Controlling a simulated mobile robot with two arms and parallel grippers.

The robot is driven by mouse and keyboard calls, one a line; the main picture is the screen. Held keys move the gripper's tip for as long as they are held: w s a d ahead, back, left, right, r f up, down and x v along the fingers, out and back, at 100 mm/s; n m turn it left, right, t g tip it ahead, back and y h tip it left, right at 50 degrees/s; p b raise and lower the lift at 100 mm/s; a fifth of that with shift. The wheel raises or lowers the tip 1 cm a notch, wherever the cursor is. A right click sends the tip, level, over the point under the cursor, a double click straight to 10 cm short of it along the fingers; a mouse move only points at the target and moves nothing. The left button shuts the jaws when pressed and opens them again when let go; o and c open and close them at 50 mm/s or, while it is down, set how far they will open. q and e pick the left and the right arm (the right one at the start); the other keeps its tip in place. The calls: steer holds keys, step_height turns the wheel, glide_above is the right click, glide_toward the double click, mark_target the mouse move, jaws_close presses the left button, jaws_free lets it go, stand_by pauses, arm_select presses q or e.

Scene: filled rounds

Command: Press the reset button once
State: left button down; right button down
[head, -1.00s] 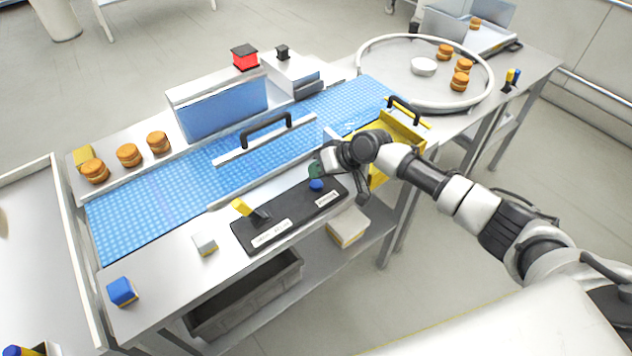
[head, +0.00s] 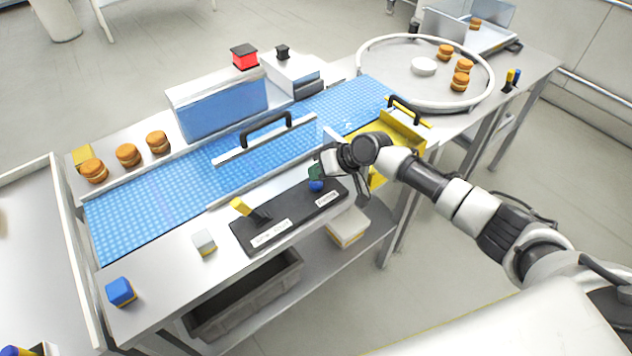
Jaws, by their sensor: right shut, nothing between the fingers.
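The blue button (head: 316,185) sits on the right part of a black control panel (head: 289,222) at the front of the table. A lever with a yellow handle (head: 241,207) stands on the panel's left part. White labels lie along the panel's front; I cannot read them. My right gripper (head: 316,176) is shut and empty, with its dark fingertips pointing down at the blue button. The tips overlap the button's top in the picture; I cannot tell whether they touch it. My left gripper is not in view.
A blue conveyor belt (head: 150,208) runs behind the panel, with a black-handled guard across it. A yellow bin (head: 403,131) stands at the belt's right end. A round tray (head: 391,83) is at the back right.

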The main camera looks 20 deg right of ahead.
steer(key=shift+f+b, duration=0.45)
steer(key=shift+f, duration=0.15)
stand_by(0.3)
steer(key=shift+r, duration=0.1)
steer(key=shift+r+p, duration=0.85)
steer(key=shift+r, duration=0.05)
steer(key=shift+r, duration=0.1)
step_height(320, 180, up, 5)
steer(key=p, duration=0.4)
stand_by(0.4)
